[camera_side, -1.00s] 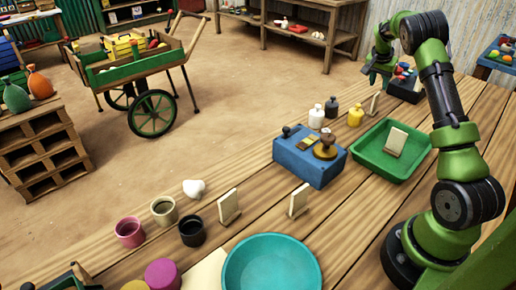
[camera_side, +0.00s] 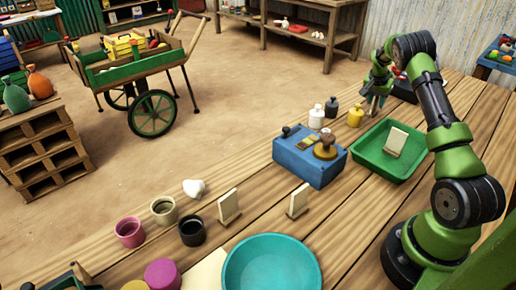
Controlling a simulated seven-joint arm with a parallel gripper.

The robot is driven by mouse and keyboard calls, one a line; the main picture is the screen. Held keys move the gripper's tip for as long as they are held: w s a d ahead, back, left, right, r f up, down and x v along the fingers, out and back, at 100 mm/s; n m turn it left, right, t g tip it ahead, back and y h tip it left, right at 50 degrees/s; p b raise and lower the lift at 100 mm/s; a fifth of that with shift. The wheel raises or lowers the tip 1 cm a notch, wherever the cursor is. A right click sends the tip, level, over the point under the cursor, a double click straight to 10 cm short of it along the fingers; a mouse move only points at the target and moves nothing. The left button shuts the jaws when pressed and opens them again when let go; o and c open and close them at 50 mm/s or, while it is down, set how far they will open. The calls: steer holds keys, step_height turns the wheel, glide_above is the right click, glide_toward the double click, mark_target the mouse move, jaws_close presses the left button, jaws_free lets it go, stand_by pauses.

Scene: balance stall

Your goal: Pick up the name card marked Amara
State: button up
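Cream name cards stand on the wooden table: one (camera_side: 229,207) left of centre, one (camera_side: 298,201) right of it, and one (camera_side: 396,141) in the green tray (camera_side: 364,158). No writing on them is legible from here, so I cannot tell which is marked Amara. My gripper (camera_side: 374,108) points down at the far part of the table, behind the tray and beside the yellow bottle. It is at the spot where a fourth card stood earlier; that card is now mostly or fully hidden. Whether the fingers are open or shut on it is too small to tell.
A blue box (camera_side: 308,163) with a brown-handled stamp stands left of the tray. White, dark and yellow bottles (camera_side: 355,116) stand close to my gripper. Cups, a white lump (camera_side: 194,188) and a teal bowl (camera_side: 271,266) are nearer.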

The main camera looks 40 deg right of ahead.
jaws_close()
steer(key=shift+r, duration=0.1)
